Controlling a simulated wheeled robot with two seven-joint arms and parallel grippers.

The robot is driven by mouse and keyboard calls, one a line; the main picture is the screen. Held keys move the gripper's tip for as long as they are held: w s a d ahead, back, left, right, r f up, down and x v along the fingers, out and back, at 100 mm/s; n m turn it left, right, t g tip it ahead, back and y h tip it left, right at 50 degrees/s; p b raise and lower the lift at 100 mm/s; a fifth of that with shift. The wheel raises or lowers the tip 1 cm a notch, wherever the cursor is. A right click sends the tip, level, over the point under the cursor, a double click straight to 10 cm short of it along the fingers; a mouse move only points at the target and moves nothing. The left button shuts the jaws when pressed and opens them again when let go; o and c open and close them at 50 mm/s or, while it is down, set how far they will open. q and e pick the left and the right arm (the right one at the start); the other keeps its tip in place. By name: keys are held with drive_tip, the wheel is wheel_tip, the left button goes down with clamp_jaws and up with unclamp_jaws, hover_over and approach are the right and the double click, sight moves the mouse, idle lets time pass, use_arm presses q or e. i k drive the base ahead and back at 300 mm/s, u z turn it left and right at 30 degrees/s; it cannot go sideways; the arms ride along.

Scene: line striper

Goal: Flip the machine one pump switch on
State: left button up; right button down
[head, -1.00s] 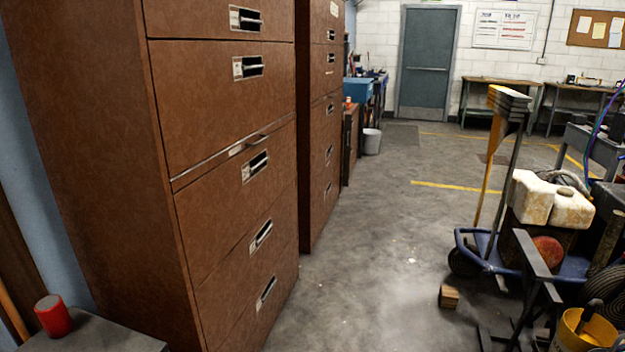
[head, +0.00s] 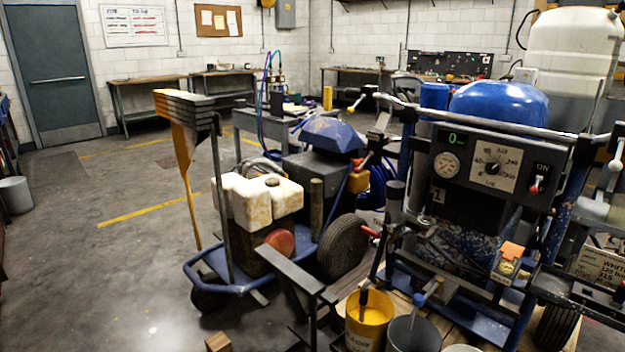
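Machine one is the line striper on the right, with a control panel (head: 490,202) at its front and a "1" marked below the gauge. A switch with a red part (head: 537,184) sits at the panel's right end, under the word ON. It is too small to tell its position for sure. A round gauge (head: 447,165) and a dial (head: 492,168) are to its left, and a small green display (head: 453,140) above them reads 0. Neither of my grippers shows in the head view.
A second blue cart (head: 215,278) with a white tank (head: 262,203) stands left of the machine. A yellow bucket (head: 368,322) and a grey bucket (head: 412,335) stand in front. A wooden block (head: 218,342) lies on the floor. The floor at left is open.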

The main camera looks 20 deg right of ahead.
sight(534, 189)
drive_tip(key=z, duration=0.6)
drive_tip(key=i, duration=0.6)
drive_tip(key=z, duration=0.5)
